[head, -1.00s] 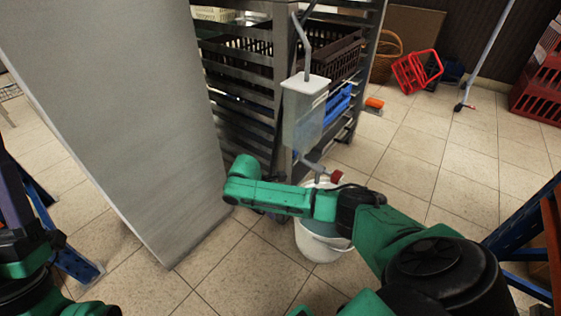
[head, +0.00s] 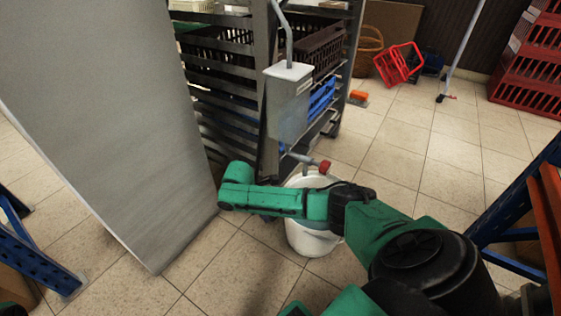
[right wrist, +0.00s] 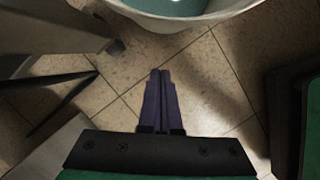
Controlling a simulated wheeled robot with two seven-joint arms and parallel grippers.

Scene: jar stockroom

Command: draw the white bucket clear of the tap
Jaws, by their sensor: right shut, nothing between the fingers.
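The white bucket (head: 312,243) stands upright on the tiled floor below the tap (head: 304,160), which has a red handle (head: 324,166). My right forearm crosses in front of the bucket in the head view and hides part of it. In the right wrist view, the bucket's white rim (right wrist: 212,18) is at the top, with teal inside. My right gripper (right wrist: 160,72) is shut and empty. Its fingertips point toward the bucket, with bare floor visible between them and the rim. My left gripper is not in view.
A grey box (head: 289,100) with a pipe hangs above the tap, by a metal rack (head: 262,60) of crates. A large grey panel (head: 110,130) stands at left. Blue shelf frames (head: 40,262) flank both sides. Tiled floor is clear behind and right of the bucket.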

